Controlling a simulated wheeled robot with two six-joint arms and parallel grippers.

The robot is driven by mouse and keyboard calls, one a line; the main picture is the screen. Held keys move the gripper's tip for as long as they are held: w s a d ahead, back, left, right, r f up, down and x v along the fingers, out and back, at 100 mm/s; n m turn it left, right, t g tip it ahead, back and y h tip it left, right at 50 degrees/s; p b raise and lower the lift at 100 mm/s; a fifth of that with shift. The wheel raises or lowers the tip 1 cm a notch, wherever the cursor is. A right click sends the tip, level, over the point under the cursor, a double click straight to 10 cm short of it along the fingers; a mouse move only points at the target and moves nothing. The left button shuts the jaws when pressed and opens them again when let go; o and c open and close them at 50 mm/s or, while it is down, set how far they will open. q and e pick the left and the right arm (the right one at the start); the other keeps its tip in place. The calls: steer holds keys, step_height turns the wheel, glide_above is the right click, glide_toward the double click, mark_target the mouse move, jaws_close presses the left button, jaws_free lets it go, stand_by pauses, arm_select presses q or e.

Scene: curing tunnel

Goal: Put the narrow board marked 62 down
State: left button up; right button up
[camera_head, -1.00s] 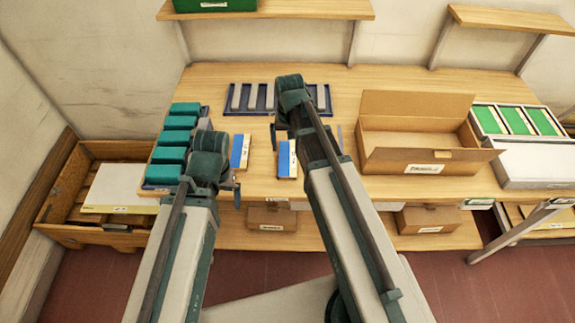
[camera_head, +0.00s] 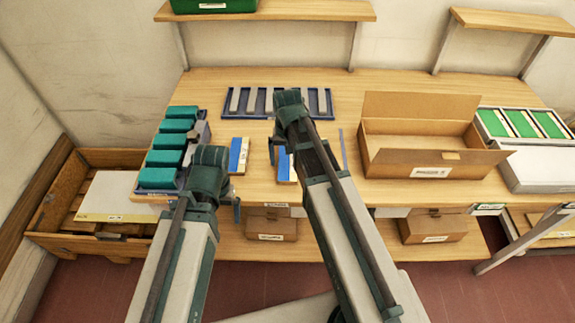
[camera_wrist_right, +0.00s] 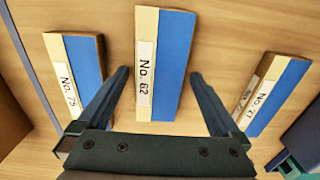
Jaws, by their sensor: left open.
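The narrow board marked 62 (camera_wrist_right: 160,70) has a cream strip with its label and a blue strip. It appears to lie flat on the wooden worktop. My right gripper (camera_wrist_right: 160,76) is open, one finger on each side of the board, with visible gaps. In the head view part of a blue-and-cream board, apparently this one (camera_head: 285,166), shows beside my right gripper (camera_head: 300,150); my arm covers the rest. My left gripper (camera_head: 215,192) is open and empty near the worktop's front edge, beside the teal blocks.
A board marked 75 (camera_wrist_right: 80,70) and another labelled board (camera_wrist_right: 272,95) lie either side of board 62. Teal blocks (camera_head: 165,158) stand at left. A blue rack (camera_head: 262,100) is behind. An open cardboard box (camera_head: 420,130) and a green-panelled tray (camera_head: 520,124) are at right.

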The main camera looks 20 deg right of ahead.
steer(key=c, duration=1.3)
steer(key=shift+o, duration=0.2)
steer(key=shift+r, duration=0.15)
